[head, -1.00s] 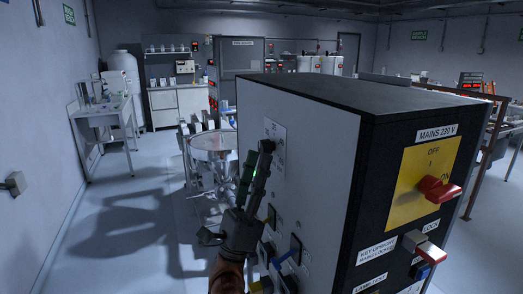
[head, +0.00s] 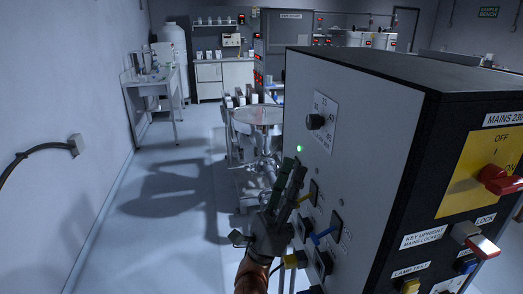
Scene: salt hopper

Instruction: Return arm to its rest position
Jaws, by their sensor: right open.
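My right gripper (head: 292,168) is in front of the light grey panel (head: 370,130) of a black control cabinet, with its dark fingers pointing up. It is open and nothing shows between its fingers. It overlaps the panel in the head view, below a small lit green lamp (head: 299,149) and a black dial (head: 315,121). I cannot tell whether it touches the panel. My left gripper is not in view.
The cabinet's right side carries a red mains switch (head: 497,181) and a lock (head: 468,238). A steel hopper (head: 258,117) stands behind the gripper. A side table (head: 152,85) is by the left wall. The floor (head: 165,235) at left is clear.

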